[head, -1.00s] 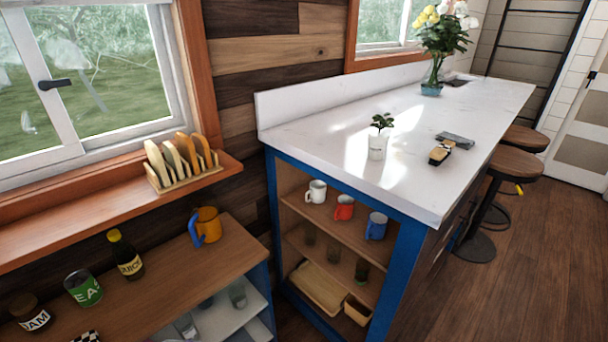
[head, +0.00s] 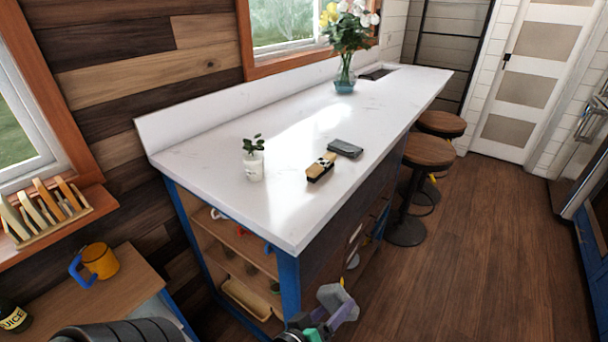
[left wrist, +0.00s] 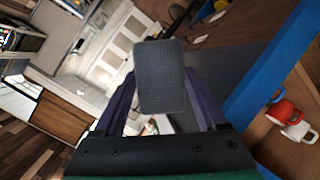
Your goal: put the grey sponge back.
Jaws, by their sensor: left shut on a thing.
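The grey sponge (left wrist: 160,75) is a rounded rough block held upright between the purple fingers of my left gripper (left wrist: 158,108) in the left wrist view. In the head view my left gripper (head: 333,312) is low in the picture, in front of the near end of the island, with the grey sponge (head: 334,297) at its tips. The gripper is shut on the sponge and is clear of the counter. My right gripper is not in view.
The white counter (head: 215,190) holds a potted plant (head: 254,165), a black and tan block (head: 321,167), a flat grey item (head: 345,148) and a flower vase (head: 345,78). Open shelves (head: 235,243) are under its near end. Stools (head: 428,152) stand along the right side.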

